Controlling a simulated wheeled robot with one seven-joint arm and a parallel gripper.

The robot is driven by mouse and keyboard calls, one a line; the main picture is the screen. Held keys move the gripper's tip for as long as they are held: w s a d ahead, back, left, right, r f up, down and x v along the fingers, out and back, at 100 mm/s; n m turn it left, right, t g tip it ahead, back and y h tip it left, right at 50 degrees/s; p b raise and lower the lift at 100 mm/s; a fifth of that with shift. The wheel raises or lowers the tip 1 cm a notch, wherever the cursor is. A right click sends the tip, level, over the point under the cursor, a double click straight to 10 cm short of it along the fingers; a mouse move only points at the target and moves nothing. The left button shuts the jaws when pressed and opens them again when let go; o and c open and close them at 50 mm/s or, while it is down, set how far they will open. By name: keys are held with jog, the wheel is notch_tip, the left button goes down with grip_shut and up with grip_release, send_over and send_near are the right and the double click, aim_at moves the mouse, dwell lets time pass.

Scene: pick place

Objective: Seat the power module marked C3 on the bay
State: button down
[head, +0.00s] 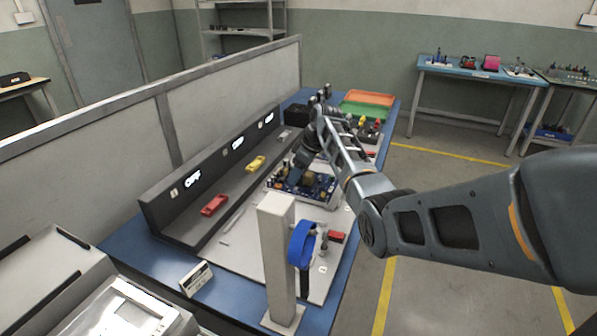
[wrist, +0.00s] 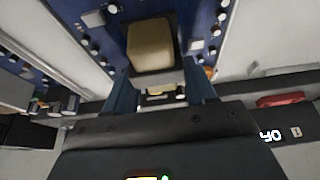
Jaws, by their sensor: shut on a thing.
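My gripper (head: 297,168) reaches down over the blue circuit board (head: 318,190) in the middle of the bench in the head view. In the wrist view, its two fingers (wrist: 160,88) close around the near end of a beige block-shaped module (wrist: 151,46). The same beige module (head: 310,177) shows small in the head view, at the board. I cannot read a C3 mark on it. The fingers' contact and the module's underside are hidden, so I cannot tell whether it touches the board.
A dark shelf carries a red part (head: 214,205), a yellow part (head: 256,163) and lit labels along the partition. A white post (head: 278,250) with a blue ring (head: 302,243) stands in front of the board. An orange and green tray (head: 368,103) lies at the far end.

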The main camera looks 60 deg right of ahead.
jog(key=shift+r, duration=0.1)
jog(key=shift+c, duration=1.4)
grip_release()
jog(key=shift+f, duration=0.2)
jog(key=shift+c, duration=0.3)
jog(key=c, duration=0.3)
jog(key=shift+r, duration=0.1)
jog(key=shift+r+p, duration=3.05)
jog(key=shift+r, duration=0.5)
jog(key=shift+s+f, duration=0.1)
jog(key=shift+s, duration=0.05)
